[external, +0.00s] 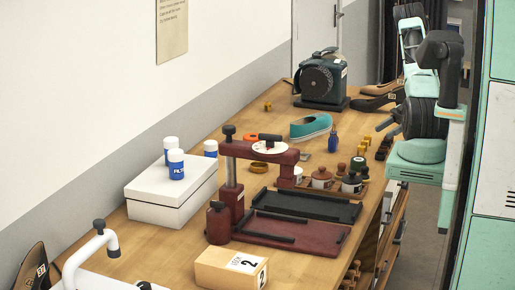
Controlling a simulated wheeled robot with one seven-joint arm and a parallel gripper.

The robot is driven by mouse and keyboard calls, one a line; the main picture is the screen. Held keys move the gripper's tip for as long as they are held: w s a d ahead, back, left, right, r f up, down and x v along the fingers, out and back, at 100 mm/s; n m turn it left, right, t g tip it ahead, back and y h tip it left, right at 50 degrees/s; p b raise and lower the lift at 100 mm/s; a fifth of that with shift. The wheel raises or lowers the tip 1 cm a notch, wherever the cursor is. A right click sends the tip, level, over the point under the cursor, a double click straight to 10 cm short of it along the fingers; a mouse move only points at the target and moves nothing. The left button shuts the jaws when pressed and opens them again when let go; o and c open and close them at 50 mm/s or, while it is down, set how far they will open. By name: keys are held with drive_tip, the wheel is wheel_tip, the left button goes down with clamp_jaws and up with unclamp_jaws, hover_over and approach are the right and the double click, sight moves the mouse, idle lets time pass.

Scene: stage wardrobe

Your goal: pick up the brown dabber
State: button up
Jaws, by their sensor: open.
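My gripper (386,129) shows small at the right, its dark fingers apart and pointing left over the far right edge of the workbench. Nothing shows between them. A small dark brown brush-like piece (384,147) lies near the right edge of the bench, just below my gripper in the picture; it may be the brown dabber, but it is too small to tell. Small yellow-brown pieces (365,143) stand to its left. My gripper appears apart from all of these.
The wooden workbench (200,218) holds a dark red press (229,185), several jars (320,180), a white box (173,199), a teal shoe (311,127) and a dark machine (321,83). Brown shoes (377,103) lie at the far right edge. Teal lockers (497,140) stand at the right.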

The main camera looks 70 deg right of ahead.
drive_tip(key=f, duration=0.1)
drive_tip(key=p, duration=0.3)
approach(342, 171)
drive_tip(key=shift+w+a+r, duration=0.25)
drive_tip(key=shift+w+r, duration=0.2)
drive_tip(key=shift+w, duration=0.15)
drive_tip(key=shift+w+a+r, duration=0.3)
drive_tip(key=shift+w+r, duration=0.15)
drive_tip(key=shift+w, duration=0.15)
drive_tip(key=shift+d+f+p+x, duration=0.1)
drive_tip(key=shift+f+p+x, duration=0.2)
drive_tip(key=shift+x, duration=0.65)
drive_tip(key=shift+d+f+p+x, duration=0.1)
drive_tip(key=shift+p+x, duration=0.3)
drive_tip(key=shift+x, duration=0.55)
drive_tip(key=shift+f+p+x, duration=0.15)
drive_tip(key=shift+p+x, duration=0.2)
drive_tip(key=shift+x, duration=0.65)
drive_tip(key=shift+s, duration=0.1)
drive_tip(key=c, duration=1.1)
